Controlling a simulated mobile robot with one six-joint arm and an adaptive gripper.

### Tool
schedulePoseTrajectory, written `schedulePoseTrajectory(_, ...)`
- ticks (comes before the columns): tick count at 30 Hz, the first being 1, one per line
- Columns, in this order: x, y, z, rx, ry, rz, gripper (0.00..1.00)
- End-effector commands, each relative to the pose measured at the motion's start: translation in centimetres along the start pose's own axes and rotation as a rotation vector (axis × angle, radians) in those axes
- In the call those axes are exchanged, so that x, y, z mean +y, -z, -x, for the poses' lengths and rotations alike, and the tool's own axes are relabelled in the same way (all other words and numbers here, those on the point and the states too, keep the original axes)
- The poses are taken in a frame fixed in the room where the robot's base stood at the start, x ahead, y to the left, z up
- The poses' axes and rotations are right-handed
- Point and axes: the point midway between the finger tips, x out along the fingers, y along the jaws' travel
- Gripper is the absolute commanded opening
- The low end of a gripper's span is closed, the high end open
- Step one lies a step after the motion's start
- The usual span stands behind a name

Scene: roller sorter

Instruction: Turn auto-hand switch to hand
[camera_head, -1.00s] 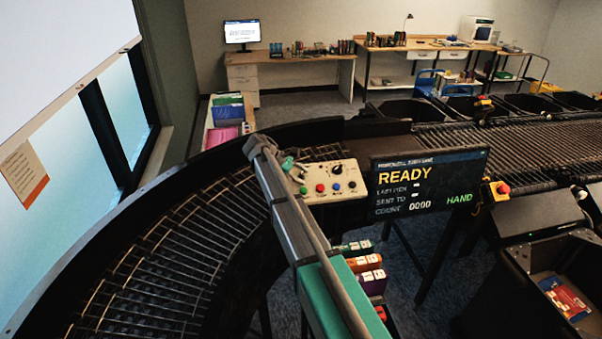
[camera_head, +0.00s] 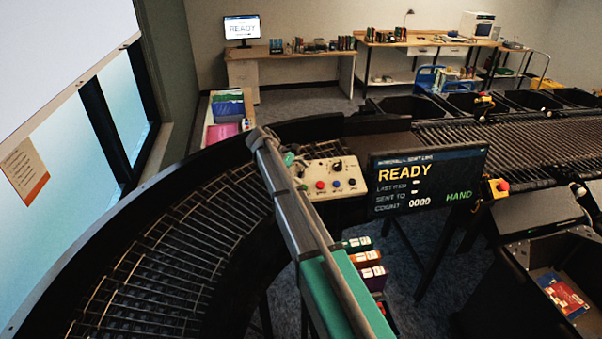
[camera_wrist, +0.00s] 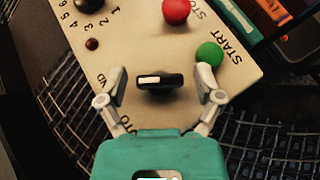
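The auto-hand switch is a black bar knob (camera_wrist: 170,83) with a white mark on its left end, on the beige control panel (camera_wrist: 140,30) in the wrist view. The mark points left, toward lettering ending in "ND", mostly hidden by my left finger. Partly covered lettering ending in "TO" is below. My gripper (camera_wrist: 162,81) is open, one finger on each side of the knob, with visible gaps. In the head view my gripper (camera_head: 291,160) is at the left end of the panel (camera_head: 322,166). The display screen (camera_head: 425,180) shows READY and a green HAND.
Beside the knob are a green start button (camera_wrist: 210,53), a red stop button (camera_wrist: 176,10) and a black numbered dial (camera_wrist: 88,4). A curved roller conveyor (camera_head: 170,245) runs left of my arm. A red emergency button (camera_head: 502,186) is right of the screen.

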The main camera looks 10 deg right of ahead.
Motion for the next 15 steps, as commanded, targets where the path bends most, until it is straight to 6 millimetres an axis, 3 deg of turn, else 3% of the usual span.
schedulePoseTrajectory(11, 0.0, 0.0, 0.0, 0.0, -0.001, 0.0, 0.91)
schedulePoseTrajectory(15, -0.2, -1.1, -0.4, -0.008, -0.006, -0.012, 0.91)
